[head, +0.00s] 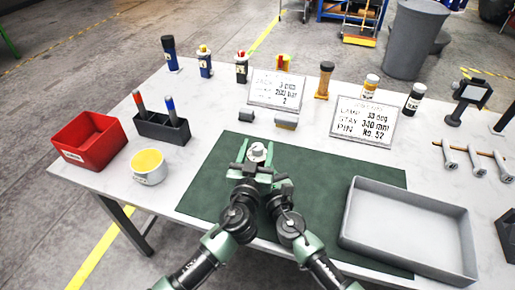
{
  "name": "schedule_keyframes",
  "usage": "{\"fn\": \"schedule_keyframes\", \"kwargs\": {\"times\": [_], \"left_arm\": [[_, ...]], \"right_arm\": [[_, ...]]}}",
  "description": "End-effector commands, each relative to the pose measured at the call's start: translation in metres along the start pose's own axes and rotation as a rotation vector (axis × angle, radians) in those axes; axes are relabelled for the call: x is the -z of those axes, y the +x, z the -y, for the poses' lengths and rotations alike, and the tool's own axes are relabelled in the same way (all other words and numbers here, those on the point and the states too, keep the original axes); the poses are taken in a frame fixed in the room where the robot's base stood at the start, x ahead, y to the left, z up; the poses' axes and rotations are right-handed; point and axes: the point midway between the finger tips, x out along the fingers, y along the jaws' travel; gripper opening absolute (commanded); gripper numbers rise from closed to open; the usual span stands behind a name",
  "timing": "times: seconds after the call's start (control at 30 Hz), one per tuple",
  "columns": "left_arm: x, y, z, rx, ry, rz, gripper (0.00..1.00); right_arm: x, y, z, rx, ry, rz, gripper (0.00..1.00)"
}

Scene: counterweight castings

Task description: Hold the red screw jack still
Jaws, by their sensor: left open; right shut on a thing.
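A small thing with a pale grey top (258,150) is at the middle of the green mat (215,178), between my two grippers. Its lower body is hidden by the grippers, and I see no red on it, so I cannot tell whether it is the red screw jack. My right gripper (267,170) is shut, apparently on this thing. My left gripper (241,166) is open close beside it on the left. I cannot make out whether the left fingers touch it.
A red bin (88,142), a yellow-filled cup (148,167) and a dark holder (162,128) with markers stand left. A grey tray (408,228) overlaps the mat's right side. Two sign plates (276,90) (365,122) and several bottles stand behind. The mat's left part is clear.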

Motion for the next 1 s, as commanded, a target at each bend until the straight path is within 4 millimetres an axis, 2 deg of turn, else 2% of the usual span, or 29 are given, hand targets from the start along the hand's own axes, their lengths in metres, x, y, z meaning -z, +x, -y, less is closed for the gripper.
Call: {"fn": "schedule_keyframes", "kwargs": {"times": [0.23, 0.27, 0.43, 0.77, 1.0], "left_arm": [[-0.0003, 0.0010, -0.0002, 0.000, 0.000, 0.000, 0.52], [-0.0002, 0.0010, -0.0002, 0.000, 0.000, 0.000, 0.49], [-0.0001, 0.0008, -0.0001, 0.000, 0.000, 0.000, 0.01], [-0.0009, 0.0012, 0.0004, -0.030, 0.000, 0.003, 0.00], [-0.0022, 0.0016, 0.0021, -0.153, 0.003, 0.004, 0.00]], "right_arm": [[0.0019, -0.0006, -0.0003, -0.001, 0.000, -0.003, 0.00], [0.0019, -0.0006, -0.0003, -0.001, 0.000, -0.003, 0.00], [0.0019, -0.0006, -0.0003, -0.001, 0.000, -0.003, 0.00], [0.0018, -0.0005, -0.0003, -0.001, 0.000, -0.003, 0.00], [0.0016, -0.0006, -0.0007, -0.001, -0.001, -0.003, 0.00]]}}
